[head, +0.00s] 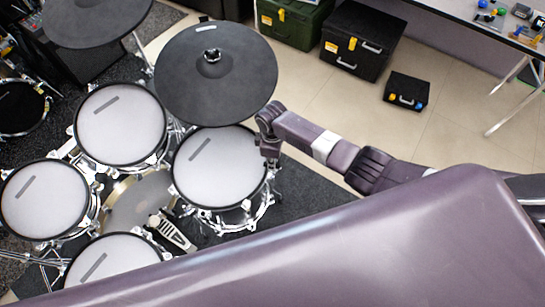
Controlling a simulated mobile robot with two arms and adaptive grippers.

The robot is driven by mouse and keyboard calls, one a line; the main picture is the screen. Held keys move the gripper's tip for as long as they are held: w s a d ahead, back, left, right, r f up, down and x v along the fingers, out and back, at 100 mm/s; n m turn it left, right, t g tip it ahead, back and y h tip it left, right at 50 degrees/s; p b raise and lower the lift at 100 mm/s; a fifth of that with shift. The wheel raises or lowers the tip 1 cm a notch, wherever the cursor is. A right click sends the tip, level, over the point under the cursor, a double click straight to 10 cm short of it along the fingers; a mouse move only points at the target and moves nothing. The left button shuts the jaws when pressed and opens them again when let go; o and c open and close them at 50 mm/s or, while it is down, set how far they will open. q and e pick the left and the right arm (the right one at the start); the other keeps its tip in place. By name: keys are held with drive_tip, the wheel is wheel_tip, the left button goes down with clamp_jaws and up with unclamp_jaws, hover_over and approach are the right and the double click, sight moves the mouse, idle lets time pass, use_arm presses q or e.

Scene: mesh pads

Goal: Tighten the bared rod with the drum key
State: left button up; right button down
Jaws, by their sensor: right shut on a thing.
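The drum nearest my right gripper (269,156) is the right-hand mesh pad (218,172), pale grey with a dark hoop and chrome lugs. The gripper points down at this pad's right rim, at its upper right side. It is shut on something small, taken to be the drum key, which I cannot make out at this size. Rods and lugs ring the hoop, but I cannot tell which one is bared; the spot under the gripper is hidden by it. Whether the key touches a rod cannot be told. My left gripper is not in view.
A black cymbal pad (200,85) hangs just above and left of the gripper. Other mesh pads (120,135) (45,212) stand left, with a pedal (172,232) between. Black case (360,40), small case (407,92) and table (470,22) are beyond open floor. My own arm covers the foreground.

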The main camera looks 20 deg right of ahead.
drive_tip(key=m+p, duration=0.1)
drive_tip(key=m, duration=0.2)
drive_tip(key=m+p, duration=0.1)
drive_tip(key=m, duration=0.2)
drive_tip(key=shift+a+r+m, duration=0.2)
drive_tip(key=shift+m, duration=0.2)
drive_tip(key=shift+f+m, duration=0.15)
drive_tip(key=shift+m, duration=0.25)
drive_tip(key=shift+d+n, duration=0.1)
drive_tip(key=shift+n, duration=0.8)
wheel_tip(320, 180, up, 3)
drive_tip(key=p, duration=0.3)
drive_tip(key=shift+w, duration=0.1)
